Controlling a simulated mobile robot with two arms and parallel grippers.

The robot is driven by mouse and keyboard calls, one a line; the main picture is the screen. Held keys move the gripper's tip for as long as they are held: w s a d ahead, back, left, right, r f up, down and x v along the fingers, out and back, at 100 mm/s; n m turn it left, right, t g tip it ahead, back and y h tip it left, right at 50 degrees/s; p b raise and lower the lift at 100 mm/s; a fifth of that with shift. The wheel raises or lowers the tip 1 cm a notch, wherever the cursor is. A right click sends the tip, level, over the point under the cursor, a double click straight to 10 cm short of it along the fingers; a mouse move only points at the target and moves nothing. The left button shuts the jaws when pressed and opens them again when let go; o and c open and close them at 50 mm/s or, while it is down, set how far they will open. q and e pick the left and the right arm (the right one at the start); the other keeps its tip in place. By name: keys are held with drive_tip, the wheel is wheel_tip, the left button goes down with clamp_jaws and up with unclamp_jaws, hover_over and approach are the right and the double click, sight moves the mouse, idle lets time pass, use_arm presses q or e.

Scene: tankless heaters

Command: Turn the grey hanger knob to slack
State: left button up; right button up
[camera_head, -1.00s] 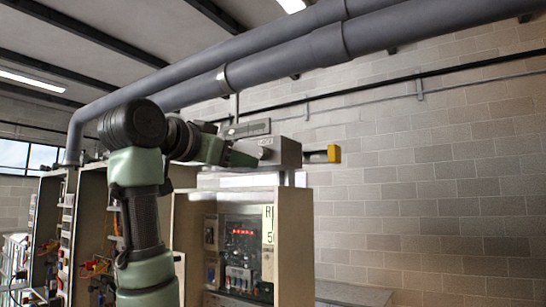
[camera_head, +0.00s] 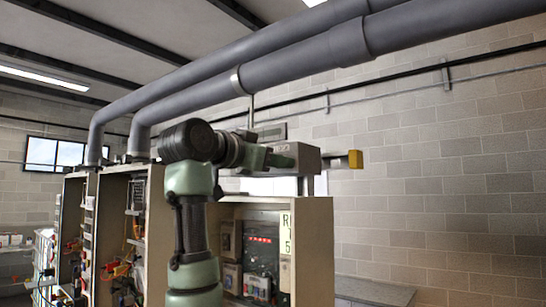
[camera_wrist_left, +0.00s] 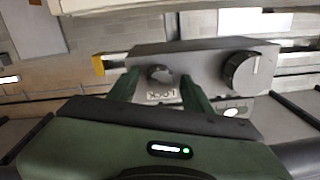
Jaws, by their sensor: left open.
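My left gripper (camera_wrist_left: 160,80) is open, with its two green fingers on either side of a small grey knob (camera_wrist_left: 160,73) in the left wrist view. I cannot tell whether they touch it. The knob is on the face of a grey box (camera_wrist_left: 208,60), above a label that seems to read LOCK. A larger dark grey knob (camera_wrist_left: 240,72) is on the same face, to the right of the fingers. In the head view my left gripper (camera_head: 280,158) is at the grey box (camera_head: 306,158), and the knobs are hidden. My right gripper is not in view.
A yellow block (camera_head: 355,159) sticks out from the box's side. Large grey pipes (camera_head: 300,65) run overhead. An open cabinet (camera_head: 313,250) with panels stands below the box. A block wall (camera_head: 440,200) is behind, with open space at right.

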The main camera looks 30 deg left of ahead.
use_arm(q)
drive_tip(key=shift+s, duration=0.2)
drive_tip(key=shift+s+r, duration=0.1)
drive_tip(key=shift+s, duration=0.05)
drive_tip(key=c, duration=1)
clamp_jaws()
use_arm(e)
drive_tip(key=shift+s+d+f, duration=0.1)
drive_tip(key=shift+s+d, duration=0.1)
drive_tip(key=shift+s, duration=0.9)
